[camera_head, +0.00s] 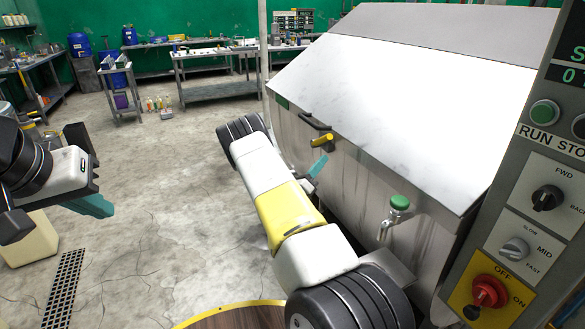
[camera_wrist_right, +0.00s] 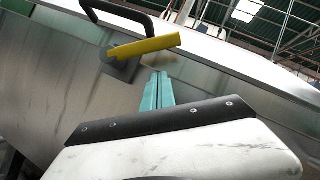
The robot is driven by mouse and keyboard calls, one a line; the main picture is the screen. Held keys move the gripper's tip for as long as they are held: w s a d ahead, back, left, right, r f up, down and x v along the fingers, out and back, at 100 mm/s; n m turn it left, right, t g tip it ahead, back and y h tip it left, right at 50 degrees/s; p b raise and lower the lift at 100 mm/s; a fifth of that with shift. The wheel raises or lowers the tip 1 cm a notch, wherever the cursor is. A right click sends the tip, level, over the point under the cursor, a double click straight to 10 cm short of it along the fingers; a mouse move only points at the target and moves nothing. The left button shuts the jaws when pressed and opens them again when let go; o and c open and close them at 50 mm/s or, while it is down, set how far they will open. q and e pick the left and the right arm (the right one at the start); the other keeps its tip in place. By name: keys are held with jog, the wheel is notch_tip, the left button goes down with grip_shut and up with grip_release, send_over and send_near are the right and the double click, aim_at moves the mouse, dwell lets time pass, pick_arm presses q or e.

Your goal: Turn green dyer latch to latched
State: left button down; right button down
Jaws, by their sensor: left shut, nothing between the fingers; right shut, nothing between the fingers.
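The dyer (camera_head: 340,185) is a large metal drum body with a sloped pale lid and a small green tag (camera_head: 281,102) at its left corner. Its latch has a yellow handle (camera_head: 322,140) on the front, below a black bar handle (camera_head: 314,122). In the right wrist view the yellow handle (camera_wrist_right: 146,47) lies nearly level, its right end slightly raised. My right gripper (camera_head: 319,164) is shut and empty just below the latch; its teal fingers (camera_wrist_right: 158,90) point toward the handle with a small gap showing. My left gripper (camera_head: 97,206) is shut and empty at the left, far from the dyer.
A control panel (camera_head: 530,200) with knobs and a red switch stands at the right. A green-topped valve (camera_head: 400,203) sticks out of the dyer's front. Workbenches (camera_head: 215,65) line the back wall. The concrete floor between my arms is clear.

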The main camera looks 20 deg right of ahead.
aim_at(321, 139)
jog(key=shift+w+d+r, duration=0.15)
jog(key=shift+w+r, duration=0.45)
jog(key=shift+r, duration=0.2)
jog(key=shift+w+d+r, duration=0.15)
jog(key=shift+w+r, duration=0.4)
jog(key=shift+r, duration=0.25)
jog(key=shift+r, duration=0.1)
jog(key=r+n+y, duration=0.1)
jog(key=n, duration=0.1)
jog(key=w+r+n+t+y, duration=0.1)
jog(key=n, duration=0.2)
jog(key=shift+a+r+t+y, duration=0.1)
jog(key=shift+r+t+y, duration=0.2)
jog(key=shift+r+y, duration=0.1)
jog(key=shift+w+r+n, duration=0.4)
jog(key=shift+r, duration=0.1)
